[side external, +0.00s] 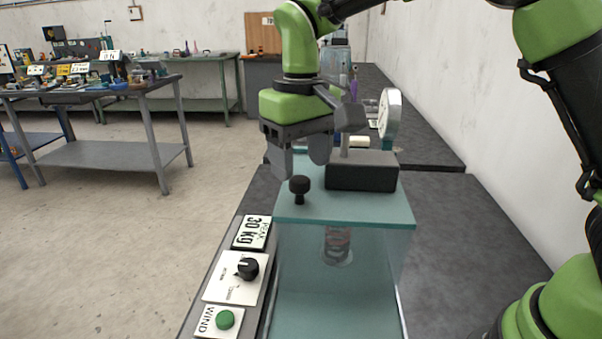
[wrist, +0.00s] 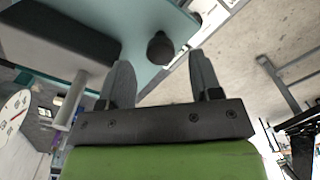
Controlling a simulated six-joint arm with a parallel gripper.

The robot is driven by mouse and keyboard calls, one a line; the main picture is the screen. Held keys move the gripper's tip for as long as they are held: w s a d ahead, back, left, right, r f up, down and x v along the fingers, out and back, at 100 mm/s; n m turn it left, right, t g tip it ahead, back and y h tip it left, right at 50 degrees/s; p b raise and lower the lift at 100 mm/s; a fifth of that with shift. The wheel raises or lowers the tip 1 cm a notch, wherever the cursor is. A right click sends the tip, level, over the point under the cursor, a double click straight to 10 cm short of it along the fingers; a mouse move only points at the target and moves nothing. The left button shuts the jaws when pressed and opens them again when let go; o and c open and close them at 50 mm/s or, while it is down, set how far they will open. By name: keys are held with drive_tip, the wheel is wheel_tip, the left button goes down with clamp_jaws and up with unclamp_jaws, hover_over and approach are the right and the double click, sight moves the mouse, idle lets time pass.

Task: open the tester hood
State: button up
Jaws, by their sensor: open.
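The tester hood (side external: 345,210) is a clear box with a teal top, and it sits closed over a coiled spring (side external: 337,243). A black knob (side external: 300,187) stands on the left part of its top. The knob also shows in the wrist view (wrist: 160,48), beyond and between my fingertips. My gripper (side external: 305,165) is open and empty, above the hood's top and just behind the knob in the side view. In the wrist view my two fingers (wrist: 162,75) are apart and point toward the knob, with no contact visible.
A dark block (side external: 362,172) with a post stands on the hood's top, right of the knob. A round white dial (side external: 390,115) stands behind. A control panel with a black dial (side external: 247,268) and green button (side external: 225,319) lies left of the hood. A wall runs along the right.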

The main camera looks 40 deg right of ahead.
drive_tip(key=shift+f, duration=1.5)
clamp_jaws()
drive_tip(key=s+a, duration=1.3)
drive_tip(key=a, duration=0.1)
drive_tip(key=shift+s, duration=0.4)
drive_tip(key=shift+d+r, duration=0.1)
unclamp_jaws()
